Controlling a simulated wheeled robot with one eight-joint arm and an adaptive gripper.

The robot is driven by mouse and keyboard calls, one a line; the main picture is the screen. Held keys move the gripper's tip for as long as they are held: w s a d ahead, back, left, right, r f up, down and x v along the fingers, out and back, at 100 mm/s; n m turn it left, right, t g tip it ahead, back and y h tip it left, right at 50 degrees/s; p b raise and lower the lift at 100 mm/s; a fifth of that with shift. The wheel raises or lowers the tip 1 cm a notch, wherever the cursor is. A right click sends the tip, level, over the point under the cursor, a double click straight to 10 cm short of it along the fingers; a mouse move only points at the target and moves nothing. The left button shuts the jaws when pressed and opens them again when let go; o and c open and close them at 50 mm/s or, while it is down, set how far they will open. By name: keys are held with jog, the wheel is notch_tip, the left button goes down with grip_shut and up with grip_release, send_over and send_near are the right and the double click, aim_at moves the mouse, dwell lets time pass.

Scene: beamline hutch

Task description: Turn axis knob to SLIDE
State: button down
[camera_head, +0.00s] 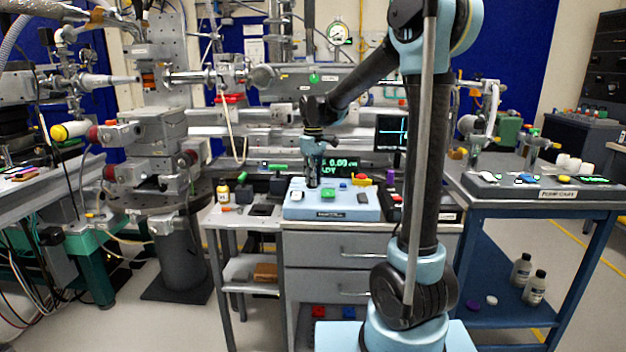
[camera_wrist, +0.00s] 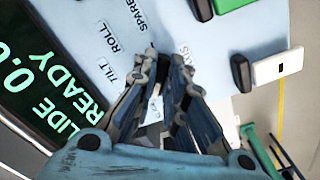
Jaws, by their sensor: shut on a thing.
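The light-blue control panel (camera_head: 352,213) stands on the cabinet top in the head view; its face (camera_wrist: 90,25) fills the upper part of the wrist view. My gripper (camera_head: 312,184) points down at the panel's left part. In the wrist view my gripper (camera_wrist: 168,54) is shut on the axis knob, which its fingers hide. The labels TILT, ROLL and SPARE show around the fingers; a further label beside them is partly covered. The display (camera_wrist: 50,95) shows green text ending in "LIDE 0.0" and "READY"; it also stands behind the panel in the head view (camera_head: 340,166).
A green button (camera_head: 328,194), a white switch (camera_head: 296,196) and a yellow-and-red button (camera_head: 361,180) sit on the panel near my gripper. Another control box (camera_head: 540,187) is on the right table.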

jog(key=shift+w+d+n, duration=0.1)
jog(key=shift+w+n, duration=0.05)
jog(key=shift+n, duration=0.45)
jog(key=c, duration=1.6)
grip_release()
jog(key=shift+c, duration=0.2)
jog(key=shift+r, duration=0.1)
notch_tip(320, 180, up, 12)
